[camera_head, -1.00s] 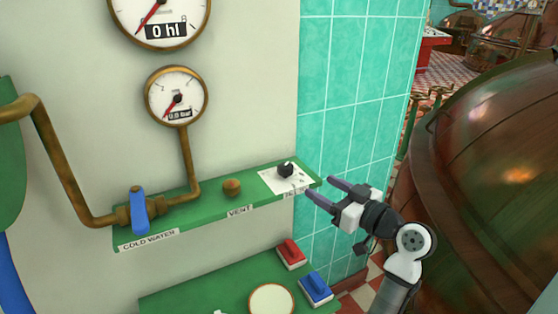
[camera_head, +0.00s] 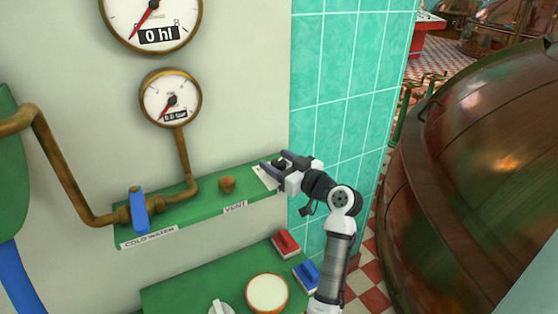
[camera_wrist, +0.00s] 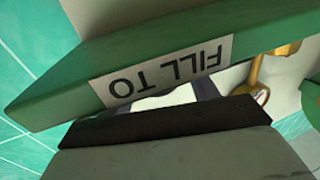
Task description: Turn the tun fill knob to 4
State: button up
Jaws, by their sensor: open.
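The tun fill knob is a small black knob (camera_head: 279,163) on a white dial plate (camera_head: 264,177) at the right end of the green shelf (camera_head: 185,212). My gripper (camera_head: 277,162) is open at this end, with its fingers on either side of the knob in the head view. I cannot tell whether they touch it. The gripper hides most of the dial, so the knob's setting cannot be read. In the wrist view, an upside-down "FILL TO" label (camera_wrist: 165,72) shows on the shelf's front edge, and the knob is hidden.
The shelf also holds a blue cold water handle (camera_head: 139,210) and a brass vent knob (camera_head: 227,184). Below is a green panel with a red switch (camera_head: 286,243) and a blue switch (camera_head: 307,274). A large copper kettle (camera_head: 480,190) stands at right.

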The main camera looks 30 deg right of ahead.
jog(key=shift+c, duration=0.2)
jog(key=c, duration=0.9)
jog(key=shift+c, duration=0.2)
jog(key=shift+m+h, duration=0.4)
jog(key=shift+h, duration=0.2)
jog(key=m+h, duration=0.1)
jog(key=h, duration=0.1)
jog(key=m+h, duration=0.1)
jog(key=h, duration=0.1)
jog(key=shift+a+r+m, duration=0.1)
jog(key=shift+a+m, duration=0.05)
jog(key=shift+m, duration=0.15)
jog(key=m+g+h+p, duration=0.1)
jog(key=m+h+p, duration=0.1)
jog(key=h, duration=0.1)
jog(key=m+h+p, duration=0.1)
jog(key=m+h, duration=0.1)
jog(key=h, duration=0.2)
jog(key=shift+r+m+g+p, duration=0.1)
jog(key=shift+m+g+p, duration=0.2)
jog(key=shift+g+p, duration=0.1)
jog(key=m+g+h, duration=0.2)
jog(key=h, duration=0.1)
jog(key=shift+f+m+h, duration=0.2)
jog(key=shift+m+h, duration=0.1)
jog(key=shift+m, duration=0.1)
jog(key=shift+m+g+h+b, duration=0.6)
jog(key=shift+m+g+h, duration=0.35)
jog(key=shift+g, duration=0.25)
